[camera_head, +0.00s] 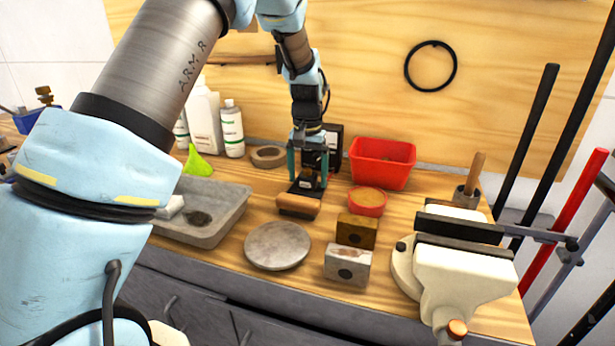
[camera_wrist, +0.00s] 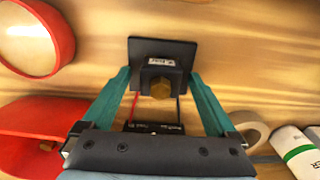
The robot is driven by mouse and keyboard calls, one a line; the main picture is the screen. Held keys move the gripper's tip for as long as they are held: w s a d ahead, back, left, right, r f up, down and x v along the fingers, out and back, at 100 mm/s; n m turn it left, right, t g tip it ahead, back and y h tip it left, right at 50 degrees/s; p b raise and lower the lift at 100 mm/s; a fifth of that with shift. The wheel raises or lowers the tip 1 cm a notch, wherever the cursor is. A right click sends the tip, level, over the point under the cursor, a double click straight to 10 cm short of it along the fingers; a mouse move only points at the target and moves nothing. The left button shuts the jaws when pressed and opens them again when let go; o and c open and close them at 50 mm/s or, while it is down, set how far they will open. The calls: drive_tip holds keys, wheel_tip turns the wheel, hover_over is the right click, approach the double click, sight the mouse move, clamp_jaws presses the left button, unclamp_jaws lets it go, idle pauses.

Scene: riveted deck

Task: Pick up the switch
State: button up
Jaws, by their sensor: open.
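The likely switch (camera_wrist: 176,49) is a dark piece with a flat square base, a raised block with a small white label, and a brass hex knob. In the head view the switch (camera_head: 303,190) stands upright on the wooden bench, partly hidden by my gripper. My gripper (camera_head: 308,172) points down over it. In the wrist view the teal fingers of my gripper (camera_wrist: 159,76) are apart, one on each side of the raised block. I see gaps beside the block, and no clear contact.
A black box (camera_head: 336,137) stands just behind my gripper. A red bin (camera_head: 382,164) and round red dish (camera_head: 367,202) are to the right. A wood-topped brush (camera_head: 297,206) lies close in front. A tape roll (camera_head: 268,156) and bottles (camera_head: 231,128) are left; a vise (camera_head: 460,270) is front right.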

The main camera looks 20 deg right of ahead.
drive_tip(key=shift+f, duration=0.35)
drive_tip(key=shift+c, duration=0.3)
clamp_jaws()
drive_tip(key=shift+r, duration=0.15)
